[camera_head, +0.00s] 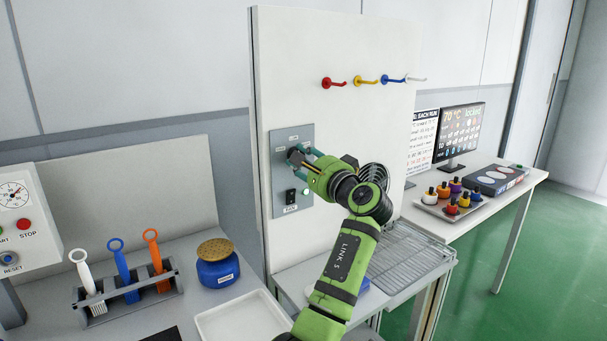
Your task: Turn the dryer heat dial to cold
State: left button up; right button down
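The grey dryer control panel (279,201) is fixed to the white upright board. The heat dial (293,155) sits at its upper part, mostly hidden by my gripper. The labels are too small to read. My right gripper is not in view.
The round dryer outlet (374,174) and a wire rack (408,258) lie behind my forearm. Coloured hooks (360,80) are above. A brush rack (100,318), a blue jar (218,268) and a white tray (243,318) stand at left. Small bottles (452,205) stand at right.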

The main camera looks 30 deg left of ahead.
pick_arm(q)
jog(key=shift+f+n+g+b, duration=0.15)
jog(key=shift+n+g+b, duration=0.15)
jog(key=shift+n+b, duration=2.1)
jog(key=shift+f+n+g+b, duration=0.1)
jog(key=shift+n+g+b, duration=0.2)
jog(key=shift+n+b, duration=2.05)
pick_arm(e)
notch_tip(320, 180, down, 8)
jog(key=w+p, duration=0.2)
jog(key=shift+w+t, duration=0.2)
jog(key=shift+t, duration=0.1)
pick_arm(q)
jog(key=shift+n, duration=1.05)
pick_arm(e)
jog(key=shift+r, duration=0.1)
pick_arm(q)
jog(key=o, duration=1.2)
jog(key=shift+c, duration=0.2)
jog(key=shift+r, duration=0.1)
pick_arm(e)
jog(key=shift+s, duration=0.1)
pick_arm(q)
jog(key=v, duration=1.2)
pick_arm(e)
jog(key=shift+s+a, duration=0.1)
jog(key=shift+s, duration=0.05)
